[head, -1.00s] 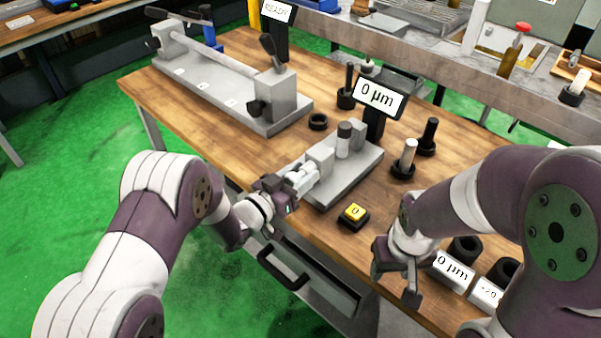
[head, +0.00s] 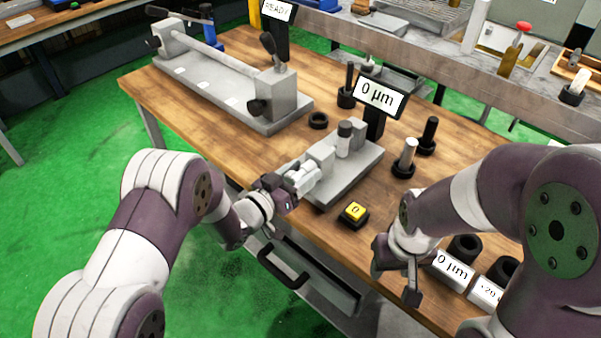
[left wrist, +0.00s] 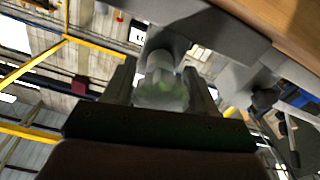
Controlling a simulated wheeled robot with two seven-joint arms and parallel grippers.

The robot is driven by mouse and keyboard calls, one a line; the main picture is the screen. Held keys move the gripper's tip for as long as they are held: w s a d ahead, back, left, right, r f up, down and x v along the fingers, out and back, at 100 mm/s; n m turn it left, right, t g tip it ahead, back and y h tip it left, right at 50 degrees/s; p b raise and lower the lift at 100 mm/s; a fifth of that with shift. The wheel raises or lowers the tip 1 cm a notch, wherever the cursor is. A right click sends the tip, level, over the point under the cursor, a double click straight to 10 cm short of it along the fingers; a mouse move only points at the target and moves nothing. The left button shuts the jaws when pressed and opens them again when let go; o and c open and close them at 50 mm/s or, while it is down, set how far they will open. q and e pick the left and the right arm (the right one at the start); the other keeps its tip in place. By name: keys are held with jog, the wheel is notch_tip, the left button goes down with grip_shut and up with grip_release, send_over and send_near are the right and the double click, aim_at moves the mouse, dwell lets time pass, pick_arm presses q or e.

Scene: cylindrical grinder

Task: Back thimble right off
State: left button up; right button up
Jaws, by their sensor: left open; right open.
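The grey micrometer-like gauge fixture (head: 345,181) stands on the wooden table, with a display reading "0 µm" (head: 377,96) behind it. Its pale thimble (head: 301,175) sticks out at the fixture's left end and also shows in the left wrist view (left wrist: 161,80). My left gripper (head: 290,184) is at the thimble, its fingers open on either side of it. Whether a finger touches the thimble I cannot tell. A small grey cylinder (head: 344,139) stands at the fixture's middle. My right gripper (head: 408,283) is open and empty, pointing down near the table's front edge.
A black button box with a yellow "0" top (head: 354,213) stands in front of the fixture. Dark holders with pins (head: 404,165) stand to its right. A long grey bench fixture (head: 225,90) is at the back left. Labelled blocks (head: 450,272) lie beside my right gripper.

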pick_arm(q)
jog(key=v, duration=1.2)
jog(key=shift+s+a, duration=0.25)
